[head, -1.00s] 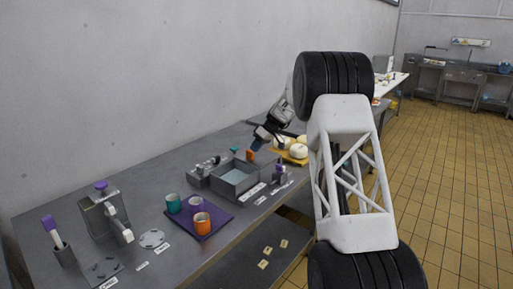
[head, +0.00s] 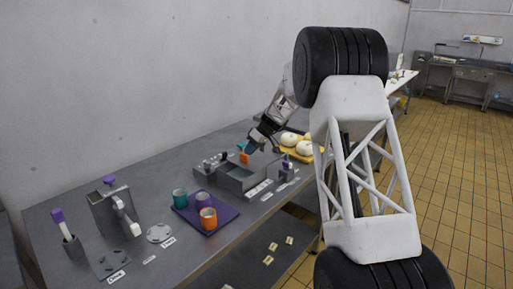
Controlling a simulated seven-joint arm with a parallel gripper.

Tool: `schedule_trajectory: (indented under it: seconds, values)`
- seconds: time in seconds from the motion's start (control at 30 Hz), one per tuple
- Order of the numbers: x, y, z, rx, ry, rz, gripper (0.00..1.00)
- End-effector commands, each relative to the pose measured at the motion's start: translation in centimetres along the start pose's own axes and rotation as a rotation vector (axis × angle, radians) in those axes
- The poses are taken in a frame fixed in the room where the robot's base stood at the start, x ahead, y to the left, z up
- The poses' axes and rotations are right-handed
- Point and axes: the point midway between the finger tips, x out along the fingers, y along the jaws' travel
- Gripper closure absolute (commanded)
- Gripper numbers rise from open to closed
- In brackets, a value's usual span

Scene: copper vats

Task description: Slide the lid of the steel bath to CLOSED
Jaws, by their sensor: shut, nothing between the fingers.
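The steel bath (head: 240,180) is a grey box standing on the table, a little left of the middle of the head view. An upright orange piece (head: 244,157), perhaps the lid's handle, stands at its far side. The lid's own plate is too small to make out clearly. My gripper (head: 253,147) is shut and empty, pointing down and left. Its tip is right beside the orange piece, on its right; I cannot tell whether they touch.
A small teal-topped item (head: 240,147) is behind the bath. A purple tray (head: 190,217) with several cups is in front left. A yellow board (head: 288,152) with white round items lies right. A purple-topped item (head: 285,168) stands at the bath's right.

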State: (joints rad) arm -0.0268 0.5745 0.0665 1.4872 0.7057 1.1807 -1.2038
Motion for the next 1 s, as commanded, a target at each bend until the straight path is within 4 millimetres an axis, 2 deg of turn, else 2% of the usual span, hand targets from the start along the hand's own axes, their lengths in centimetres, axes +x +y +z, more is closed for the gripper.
schedule_trajectory:
  seconds: [0.1,0.4,0.6,1.0]
  values:
    - [1.0,-2.0,0.0,-0.001,-0.002,-0.001,1.00]
    - [2.8,-5.3,0.0,-0.001,-0.001,-0.001,1.00]
    - [3.3,-6.2,0.0,0.000,-0.001,-0.001,1.00]
    - [3.6,-6.5,0.0,-0.001,-0.003,-0.006,1.00]
